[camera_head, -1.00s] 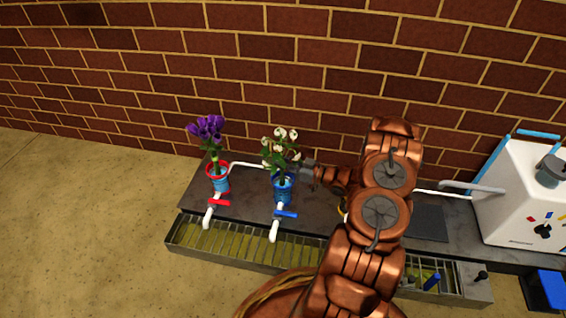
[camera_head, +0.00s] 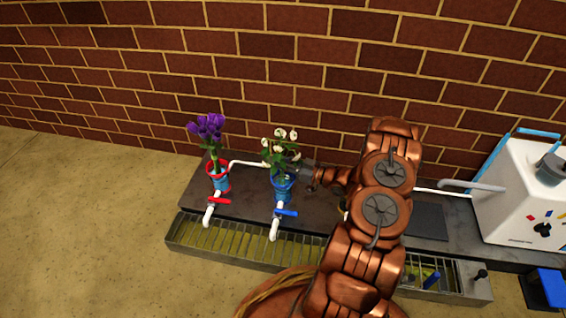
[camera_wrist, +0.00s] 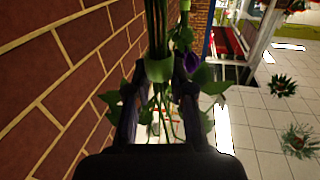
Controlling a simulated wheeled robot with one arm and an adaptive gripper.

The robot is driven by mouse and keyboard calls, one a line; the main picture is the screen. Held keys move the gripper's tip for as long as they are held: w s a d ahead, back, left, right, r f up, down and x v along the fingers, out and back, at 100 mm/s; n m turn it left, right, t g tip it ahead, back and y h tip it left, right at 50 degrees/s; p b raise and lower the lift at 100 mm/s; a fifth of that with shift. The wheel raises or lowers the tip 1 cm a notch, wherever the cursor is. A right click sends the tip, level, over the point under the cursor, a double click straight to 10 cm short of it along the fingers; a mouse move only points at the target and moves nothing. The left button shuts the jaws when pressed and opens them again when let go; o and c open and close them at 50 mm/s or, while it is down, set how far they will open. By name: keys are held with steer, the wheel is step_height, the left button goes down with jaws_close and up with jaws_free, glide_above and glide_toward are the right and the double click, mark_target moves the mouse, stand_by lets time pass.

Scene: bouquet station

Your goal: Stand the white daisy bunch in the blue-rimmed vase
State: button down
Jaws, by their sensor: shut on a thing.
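The white daisy bunch (camera_head: 279,150), with pale blooms and green leaves, stands roughly upright at the blue-rimmed vase (camera_head: 283,190). Its leaves overlap the vase mouth, and its stem ends are hidden, so I cannot tell how deep they sit. My gripper (camera_head: 302,170) reaches in from the right, just above the rim. In the wrist view my gripper (camera_wrist: 158,98) is shut on the bunch's green stems (camera_wrist: 157,35), with a pale green band around them between the fingers. The blooms are outside the wrist view.
A red-rimmed vase (camera_head: 218,178) with purple flowers (camera_head: 206,127) stands to the left. Red (camera_head: 219,201) and blue (camera_head: 287,213) tap handles sit in front of the vases. A brick wall (camera_head: 250,75) is close behind. A white machine (camera_head: 520,205) stands at the right.

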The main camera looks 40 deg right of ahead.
steer(key=shift+f, duration=0.1)
stand_by(0.3)
steer(key=c, duration=0.9)
jaws_free()
steer(key=shift+c, duration=0.2)
steer(key=v, duration=1.2)
